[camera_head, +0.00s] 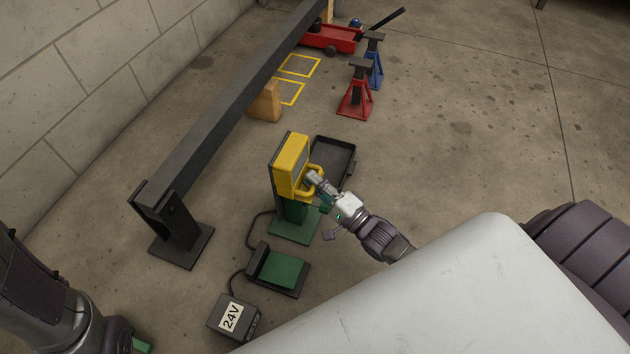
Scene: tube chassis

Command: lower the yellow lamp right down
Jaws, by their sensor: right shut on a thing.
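The yellow lamp (291,165) sits upright on a dark post above a green base (295,224), near the middle of the head view. A yellow handle (318,172) sticks out from its right side. My right gripper (314,181) reaches in from the right and is shut on this handle. The exact contact of its fingers is small in the picture. The lamp head is above its base, at the upper part of the post.
A black tray (333,160) lies just behind the lamp. A green-topped pedal-like block (277,269) and a 24V box (234,317) stand in front, joined by cables. A long dark beam (230,105) runs at left. Red (356,95) and blue (373,62) stands are farther back. The right floor is clear.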

